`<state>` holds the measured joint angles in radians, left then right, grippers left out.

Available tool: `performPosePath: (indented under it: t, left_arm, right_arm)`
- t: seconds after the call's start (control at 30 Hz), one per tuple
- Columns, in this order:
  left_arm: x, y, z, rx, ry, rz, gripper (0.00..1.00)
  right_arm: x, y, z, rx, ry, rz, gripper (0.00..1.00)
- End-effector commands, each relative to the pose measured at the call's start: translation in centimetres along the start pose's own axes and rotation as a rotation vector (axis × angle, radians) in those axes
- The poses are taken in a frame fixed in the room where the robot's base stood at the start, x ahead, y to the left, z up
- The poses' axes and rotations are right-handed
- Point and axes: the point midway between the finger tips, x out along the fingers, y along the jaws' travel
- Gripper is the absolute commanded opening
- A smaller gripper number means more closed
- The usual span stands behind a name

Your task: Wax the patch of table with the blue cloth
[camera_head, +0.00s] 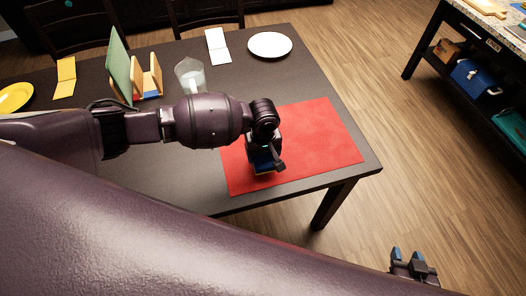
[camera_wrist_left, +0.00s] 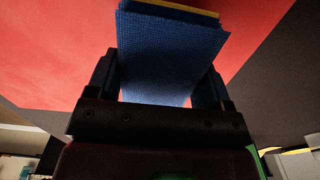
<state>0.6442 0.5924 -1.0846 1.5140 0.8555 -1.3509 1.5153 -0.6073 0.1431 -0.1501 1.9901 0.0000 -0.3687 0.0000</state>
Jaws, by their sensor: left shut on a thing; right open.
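The red patch (camera_head: 318,137) lies flat on the dark table (camera_head: 190,206) near its right front corner. My left gripper (camera_head: 264,163) is over the left front part of the patch, pointing down. It is shut on the blue cloth (camera_wrist_left: 170,55), which fills the space between the fingers in the left wrist view, with a thin yellow edge at its far end. In the head view the cloth is mostly hidden by the gripper. I cannot tell whether it touches the patch. My right gripper (camera_head: 408,264) is open and empty, off the table at the lower right.
The right part of the patch is clear.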

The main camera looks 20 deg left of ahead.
Motion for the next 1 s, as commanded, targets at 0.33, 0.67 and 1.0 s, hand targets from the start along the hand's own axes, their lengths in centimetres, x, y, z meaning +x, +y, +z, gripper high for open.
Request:
performPosePath:
  t: [0.33,0.67,1.0]
  left_arm:
    - [0.1,0.0,0.1,0.000,-0.001,0.000,0.52]
    - [0.1,0.0,0.1,0.001,-0.002,0.000,0.52]
    - [0.2,0.0,0.1,0.000,-0.002,-0.001,0.52]
  right_arm:
    - [-0.1,0.0,0.1,0.000,-0.004,0.000,0.43]
    - [0.2,0.0,-1.1,-0.002,0.016,-0.002,0.43]
    - [0.1,0.0,-1.3,-0.002,0.019,-0.002,0.43]
